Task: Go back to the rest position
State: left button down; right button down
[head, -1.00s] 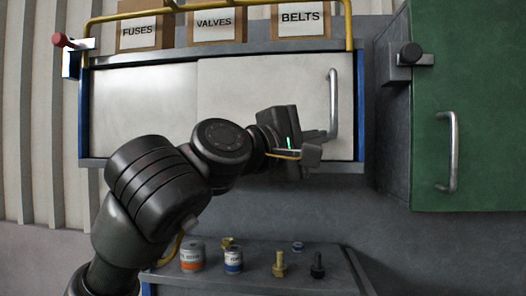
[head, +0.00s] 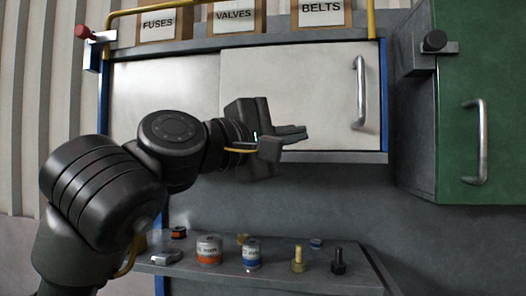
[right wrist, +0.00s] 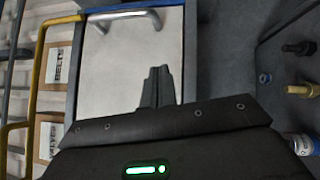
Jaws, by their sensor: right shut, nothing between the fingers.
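My right gripper (head: 298,134) is shut and empty. In the head view it hangs in front of the white sliding door (head: 285,85) of the wall cabinet, left of the door's metal handle (head: 361,92) and apart from it. In the right wrist view the closed fingers (right wrist: 157,86) lie over the pale door panel (right wrist: 110,70), with the handle (right wrist: 122,20) beyond them. The left gripper is not in view.
A shelf (head: 275,278) below holds an orange-banded can (head: 209,250), a blue-banded can (head: 251,254), bolts (head: 338,262) and small parts. Boxes labelled fuses, valves and belts (head: 321,12) stand on top behind a yellow rail (head: 371,18). A green cabinet (head: 480,70) is at right.

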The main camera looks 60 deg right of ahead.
jog(key=a, duration=0.1)
jog(key=a+b, duration=0.1)
jog(key=a, duration=0.2)
jog(key=shift+w+a+f, duration=0.25)
jog(key=shift+a+f, duration=0.05)
jog(key=shift+a, duration=0.1)
jog(key=shift+w, duration=0.1)
